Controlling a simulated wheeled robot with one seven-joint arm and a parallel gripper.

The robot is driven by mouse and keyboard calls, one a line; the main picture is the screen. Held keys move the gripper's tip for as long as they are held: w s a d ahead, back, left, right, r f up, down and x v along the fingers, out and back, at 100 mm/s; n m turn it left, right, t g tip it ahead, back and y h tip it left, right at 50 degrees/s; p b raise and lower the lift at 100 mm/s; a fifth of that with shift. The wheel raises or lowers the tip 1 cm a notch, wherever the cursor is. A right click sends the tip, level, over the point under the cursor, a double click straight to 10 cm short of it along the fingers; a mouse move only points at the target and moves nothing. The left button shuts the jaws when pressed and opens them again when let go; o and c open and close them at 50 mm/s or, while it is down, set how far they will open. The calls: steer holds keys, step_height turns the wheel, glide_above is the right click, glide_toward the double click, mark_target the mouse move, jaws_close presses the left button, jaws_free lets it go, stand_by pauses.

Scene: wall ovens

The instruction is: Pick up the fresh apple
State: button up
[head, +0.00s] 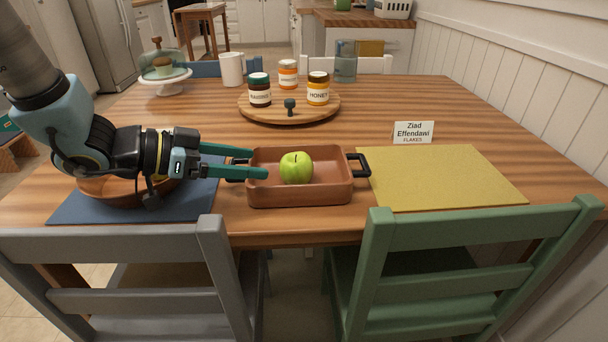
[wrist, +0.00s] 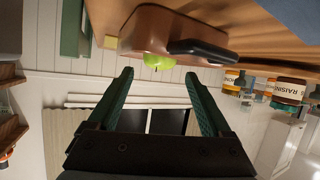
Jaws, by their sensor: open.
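A green apple (head: 296,168) with a short stem sits inside a brown rectangular baking dish (head: 300,194) with black handles, near the table's front edge. My gripper (head: 259,163) reaches in from the left, its two green fingers spread apart at the dish's left end. The fingertips are left of the apple and do not touch it. In the wrist view the open gripper (wrist: 158,78) has nothing between its fingers. There the apple (wrist: 158,62) shows partly, beyond the fingertips, with the dish (wrist: 150,32) hiding the rest.
A wooden bowl (head: 110,194) on a blue placemat (head: 205,200) lies under my arm. A round board (head: 270,116) with several jars stands behind the dish. A yellow placemat (head: 440,176) and name card (head: 413,132) are right. Grey (head: 120,240) and green (head: 480,240) chairs stand in front.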

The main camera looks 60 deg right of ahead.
mark_target(282, 165)
steer(key=x, duration=0.9)
steer(key=shift+s+d+f, duration=0.2)
steer(key=shift+d, duration=0.1)
steer(key=shift+c, duration=0.2)
steer(key=c, duration=1.1)
